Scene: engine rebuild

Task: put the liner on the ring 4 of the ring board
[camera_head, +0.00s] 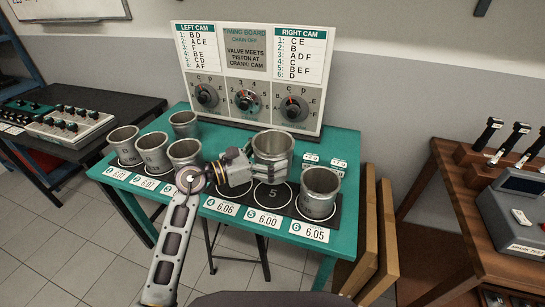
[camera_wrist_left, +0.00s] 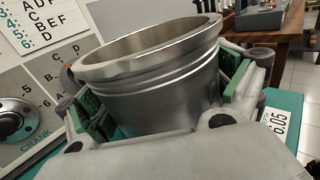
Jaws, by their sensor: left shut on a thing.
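My left gripper (camera_head: 262,162) is shut on a grey metal liner (camera_head: 273,144). It holds the liner upright or nearly so, behind the ring marked 5. In the left wrist view the liner (camera_wrist_left: 155,90) sits between the green finger pads, its rim and grooves showing. The black ring board (camera_head: 262,210) lies along the table front. Ring 5 (camera_head: 272,194) is bare. A liner (camera_head: 319,193) stands on ring 6. I cannot tell how far the held liner is above the table. My right gripper is out of view.
Several other liners (camera_head: 153,152) stand at the left of the teal table (camera_head: 345,200). One liner (camera_head: 184,123) stands behind them. The timing board (camera_head: 250,75) with dials rises at the back. A side table with tools (camera_head: 508,215) is at the right.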

